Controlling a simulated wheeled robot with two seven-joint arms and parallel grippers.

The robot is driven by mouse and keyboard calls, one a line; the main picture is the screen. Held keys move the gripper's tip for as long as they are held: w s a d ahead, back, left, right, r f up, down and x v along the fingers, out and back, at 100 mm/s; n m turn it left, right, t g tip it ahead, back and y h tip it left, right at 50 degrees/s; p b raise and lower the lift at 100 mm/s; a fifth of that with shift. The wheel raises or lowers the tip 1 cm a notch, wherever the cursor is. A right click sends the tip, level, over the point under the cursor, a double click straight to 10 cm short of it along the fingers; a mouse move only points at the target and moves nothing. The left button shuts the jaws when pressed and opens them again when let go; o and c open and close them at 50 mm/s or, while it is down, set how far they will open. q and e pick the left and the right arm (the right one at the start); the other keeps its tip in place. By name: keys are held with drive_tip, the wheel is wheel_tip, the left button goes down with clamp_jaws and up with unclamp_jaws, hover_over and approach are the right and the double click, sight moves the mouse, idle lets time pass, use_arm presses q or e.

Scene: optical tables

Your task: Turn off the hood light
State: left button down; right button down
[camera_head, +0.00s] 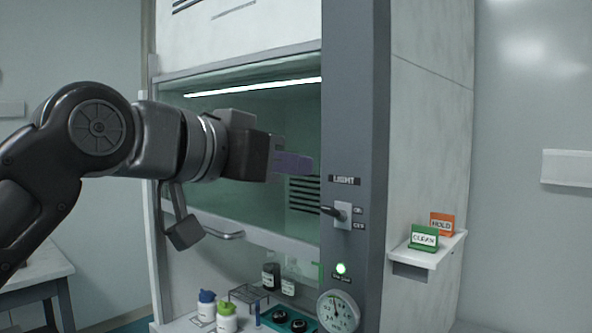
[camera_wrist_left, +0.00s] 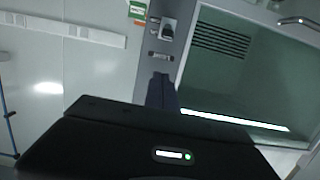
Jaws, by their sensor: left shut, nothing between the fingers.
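The light switch (camera_head: 343,214) is a small plate with a dark lever on the hood's grey right post, below the "LIGHT" label (camera_head: 344,181). The lever sticks out to the left in the head view. The switch also shows near the top of the left wrist view (camera_wrist_left: 168,30). The hood light (camera_head: 255,86) is a bright, lit strip. My left gripper (camera_head: 308,165) is shut and empty, in front of the hood glass, above and left of the switch and apart from it. Its purplish fingers also show in the left wrist view (camera_wrist_left: 161,92). My right gripper is out of view.
A lit green indicator (camera_head: 341,268) and a round gauge (camera_head: 338,312) are below the switch. Bottles (camera_head: 226,317) and a wire rack (camera_head: 248,294) stand low in the hood. A side shelf (camera_head: 430,254) holds a green "CLEAN" sign (camera_head: 424,238) and an orange "HOLD" sign (camera_head: 442,224).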

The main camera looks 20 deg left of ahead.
use_arm(q)
drive_tip(key=p, duration=0.2)
hover_over(330, 211)
drive_tip(key=w, duration=0.1)
drive_tip(key=shift+a+f, duration=0.2)
drive_tip(key=shift+f, duration=0.5)
drive_tip(key=f, duration=0.1)
drive_tip(key=s+f, duration=0.1)
drive_tip(key=f+b, duration=0.1)
drive_tip(key=shift+s+a+f, duration=0.25)
drive_tip(key=shift+a+f, duration=0.1)
